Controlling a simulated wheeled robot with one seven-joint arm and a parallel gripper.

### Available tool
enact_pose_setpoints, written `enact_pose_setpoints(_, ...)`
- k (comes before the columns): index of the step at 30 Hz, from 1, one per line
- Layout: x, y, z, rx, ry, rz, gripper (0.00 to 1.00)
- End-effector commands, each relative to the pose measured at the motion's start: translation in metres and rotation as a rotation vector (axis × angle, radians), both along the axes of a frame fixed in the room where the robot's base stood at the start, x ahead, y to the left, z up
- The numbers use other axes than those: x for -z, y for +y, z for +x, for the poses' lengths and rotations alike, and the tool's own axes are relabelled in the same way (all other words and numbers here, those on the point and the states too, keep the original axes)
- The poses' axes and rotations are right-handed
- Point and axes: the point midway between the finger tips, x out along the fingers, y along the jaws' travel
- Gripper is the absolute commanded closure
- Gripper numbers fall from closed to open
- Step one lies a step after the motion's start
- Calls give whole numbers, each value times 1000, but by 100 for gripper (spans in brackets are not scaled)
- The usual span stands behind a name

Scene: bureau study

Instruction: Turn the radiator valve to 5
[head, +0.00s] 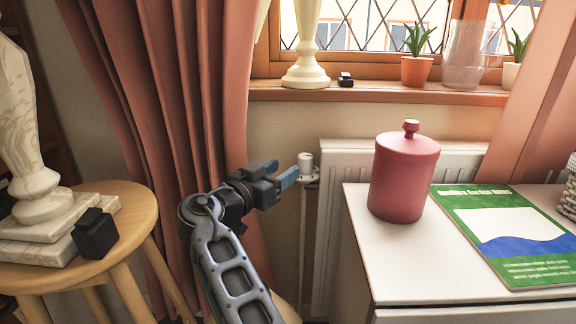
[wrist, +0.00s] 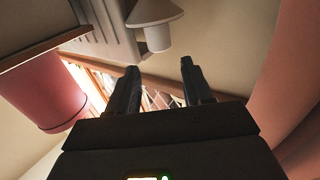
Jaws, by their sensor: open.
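The radiator valve (head: 306,160) is a small white upright knob on a wider white base, at the left end of the radiator (head: 345,160). In the wrist view, which looks upside down, the valve (wrist: 157,38) appears beyond the fingertips, roughly in line with the gap between them. No number on the knob is legible. My gripper (head: 284,172) is open and empty, with blue fingers just left of the valve in the head view. In the wrist view my gripper (wrist: 160,66) has its two dark fingers apart. I cannot tell whether a finger touches the valve.
A white cabinet (head: 365,260) with a red lidded jar (head: 403,180) and a green booklet (head: 500,228) stands right of the valve. Pink curtains (head: 180,100) hang behind my arm. A wooden stool (head: 130,215) is at left. The windowsill (head: 375,94) runs above.

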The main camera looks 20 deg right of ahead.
Motion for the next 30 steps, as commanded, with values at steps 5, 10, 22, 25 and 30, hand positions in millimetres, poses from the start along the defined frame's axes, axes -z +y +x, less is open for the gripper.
enact_pose_setpoints(5, 0, 2, -2, 0, 0, 0, 50)
enact_pose_setpoints(10, 0, 1, -2, 0, 0, 0, 49)
enact_pose_setpoints(22, 2, -22, -12, -208, -4, -22, 49)
enact_pose_setpoints(25, 8, -24, -18, -265, -1, -12, 49)
enact_pose_setpoints(30, 18, -24, -22, -313, 1, 0, 49)
